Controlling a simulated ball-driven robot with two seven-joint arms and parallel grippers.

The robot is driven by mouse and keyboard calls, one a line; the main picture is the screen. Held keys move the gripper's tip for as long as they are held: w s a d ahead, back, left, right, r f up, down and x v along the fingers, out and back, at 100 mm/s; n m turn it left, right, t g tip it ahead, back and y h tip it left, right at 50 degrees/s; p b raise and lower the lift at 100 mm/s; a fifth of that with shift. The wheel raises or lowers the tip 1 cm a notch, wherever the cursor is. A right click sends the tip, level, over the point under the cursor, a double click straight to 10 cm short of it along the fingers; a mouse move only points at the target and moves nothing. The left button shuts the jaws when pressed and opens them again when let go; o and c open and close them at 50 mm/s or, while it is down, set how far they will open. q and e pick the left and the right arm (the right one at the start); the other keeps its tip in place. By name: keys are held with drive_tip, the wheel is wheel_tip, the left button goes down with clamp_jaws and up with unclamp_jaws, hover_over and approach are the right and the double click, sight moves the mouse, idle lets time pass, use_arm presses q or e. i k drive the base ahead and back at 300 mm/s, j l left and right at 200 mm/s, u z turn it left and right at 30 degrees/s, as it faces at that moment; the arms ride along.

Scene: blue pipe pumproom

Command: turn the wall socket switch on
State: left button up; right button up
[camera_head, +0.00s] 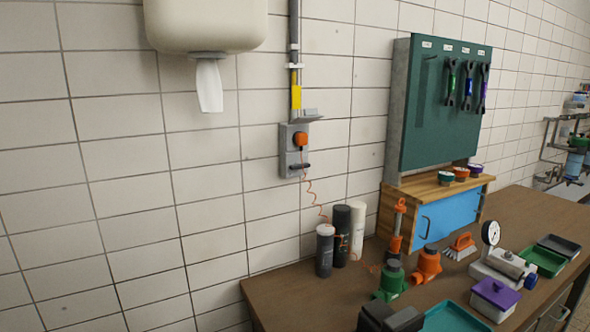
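The wall socket (287,150) is a grey box on the white tiled wall, left of the green tool board. Its grey lid is raised at the top. An orange plug (301,139) sits in it, with a thin coiled orange cord running down to the bench. A small dark switch lever (299,166) shows on the lower part of the box; I cannot tell its position for sure. Neither of my grippers is in view.
A wooden bench (290,301) stands below and right of the socket. Dark and white canisters (341,234), a green-based bottle (391,280) and an orange bottle (427,264) stand on it. A paper towel dispenser (206,24) hangs upper left. The wall left of the socket is clear.

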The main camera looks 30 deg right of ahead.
sight(297, 165)
drive_tip(key=k+l+z, duration=0.15)
drive_tip(key=l, duration=0.6)
drive_tip(key=l+z, duration=0.15)
drive_tip(key=l, duration=0.55)
